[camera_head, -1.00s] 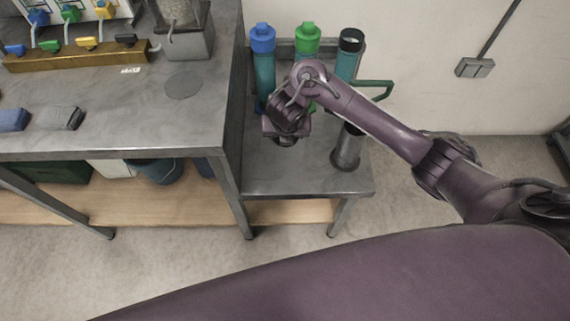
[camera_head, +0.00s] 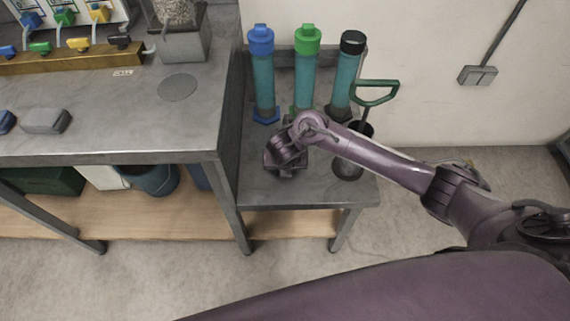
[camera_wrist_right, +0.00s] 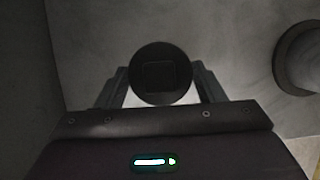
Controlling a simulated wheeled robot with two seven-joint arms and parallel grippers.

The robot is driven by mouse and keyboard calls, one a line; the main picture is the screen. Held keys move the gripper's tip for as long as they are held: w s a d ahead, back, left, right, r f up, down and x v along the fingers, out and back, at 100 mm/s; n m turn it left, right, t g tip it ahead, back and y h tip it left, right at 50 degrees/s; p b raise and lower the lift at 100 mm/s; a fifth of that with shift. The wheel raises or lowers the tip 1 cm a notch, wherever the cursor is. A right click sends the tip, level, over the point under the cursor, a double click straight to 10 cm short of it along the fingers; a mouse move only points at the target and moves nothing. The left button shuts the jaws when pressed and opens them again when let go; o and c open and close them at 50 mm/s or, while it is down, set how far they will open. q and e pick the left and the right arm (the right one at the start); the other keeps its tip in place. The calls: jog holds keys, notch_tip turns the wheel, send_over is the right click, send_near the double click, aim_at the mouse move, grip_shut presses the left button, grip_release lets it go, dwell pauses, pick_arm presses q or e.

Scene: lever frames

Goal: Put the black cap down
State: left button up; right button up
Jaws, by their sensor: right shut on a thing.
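The round black cap (camera_wrist_right: 160,73) sits between the two fingers of my right gripper (camera_wrist_right: 160,88) in the right wrist view, with grey metal surface behind it. In the head view my right gripper (camera_head: 283,162) is low over the front left part of the small side table (camera_head: 310,188); its own wrist hides the cap there. I cannot tell whether the cap touches the table. Behind stands a teal tube with a black collar (camera_head: 352,42). My left gripper is not in view.
A blue-topped tube (camera_head: 262,75) and a green-topped tube (camera_head: 305,70) stand at the back of the side table. A dark metal cup (camera_head: 347,168) with a green-handled tool (camera_head: 375,92) stands right of the gripper. The higher workbench (camera_head: 190,125) borders the left.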

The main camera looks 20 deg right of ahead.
jog(key=shift+f, duration=0.1)
jog(key=o, duration=1)
jog(key=shift+c, duration=0.2)
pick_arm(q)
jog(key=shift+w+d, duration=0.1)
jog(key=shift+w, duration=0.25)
pick_arm(e)
jog(key=shift+r, duration=0.2)
jog(key=p+v, duration=0.1)
jog(key=v, duration=0.1)
jog(key=shift+r+p, duration=0.3)
jog(key=shift+r, duration=0.1)
pick_arm(q)
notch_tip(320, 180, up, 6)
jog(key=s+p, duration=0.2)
jog(key=p, duration=0.3)
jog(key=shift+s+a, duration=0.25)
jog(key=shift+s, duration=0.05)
pick_arm(e)
jog(key=v, duration=0.9)
jog(key=shift+s, duration=0.25)
